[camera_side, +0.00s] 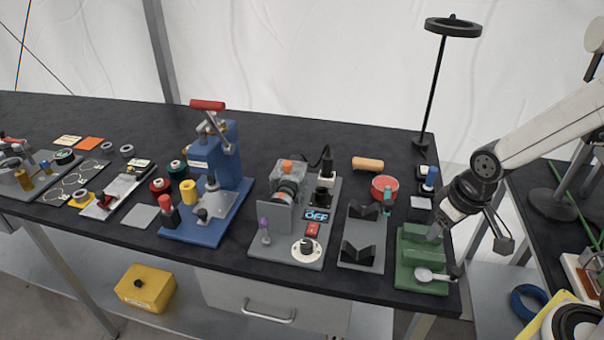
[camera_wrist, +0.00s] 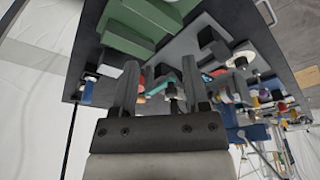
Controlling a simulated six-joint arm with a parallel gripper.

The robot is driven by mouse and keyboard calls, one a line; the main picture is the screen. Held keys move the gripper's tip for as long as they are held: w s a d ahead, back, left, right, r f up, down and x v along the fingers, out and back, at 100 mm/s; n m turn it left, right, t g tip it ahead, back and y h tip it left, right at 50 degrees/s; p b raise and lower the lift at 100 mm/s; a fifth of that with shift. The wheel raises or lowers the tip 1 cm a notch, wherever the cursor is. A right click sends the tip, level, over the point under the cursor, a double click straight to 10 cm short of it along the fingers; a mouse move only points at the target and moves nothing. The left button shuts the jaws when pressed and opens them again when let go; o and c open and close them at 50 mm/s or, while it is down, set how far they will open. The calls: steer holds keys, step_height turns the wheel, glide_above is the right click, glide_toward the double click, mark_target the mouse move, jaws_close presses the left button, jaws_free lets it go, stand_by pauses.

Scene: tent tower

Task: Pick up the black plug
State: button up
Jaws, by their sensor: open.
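The black plug (camera_side: 327,161) stands upright in a pale block at the back of the grey motor station, with a black cable curving from it to the left. My gripper (camera_side: 436,232) is at the right end of the table, above the green fixture (camera_side: 421,272) and well to the right of the plug. In the wrist view my gripper (camera_wrist: 160,68) shows two spread fingers with nothing clamped between them. The green fixture (camera_wrist: 143,22) is also near the top there. I cannot clearly pick out the plug in the wrist view.
The grey station (camera_side: 289,245) carries a motor and an OFF display (camera_side: 316,215). A tall black stand (camera_side: 436,90) rises behind. A blue press (camera_side: 215,155) stands left.

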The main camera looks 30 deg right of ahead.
steer(key=o, duration=0.3)
steer(key=m+t, duration=0.2)
glide_above(329, 157)
steer(key=s, duration=0.2)
steer(key=shift+s+r+h, duration=0.15)
steer(key=shift+r+h, duration=0.1)
steer(key=shift+h, duration=0.05)
steer(key=shift+f, duration=0.1)
steer(key=shift+x, duration=1.15)
steer(key=shift+f, duration=0.15)
steer(key=shift+x, duration=2.45)
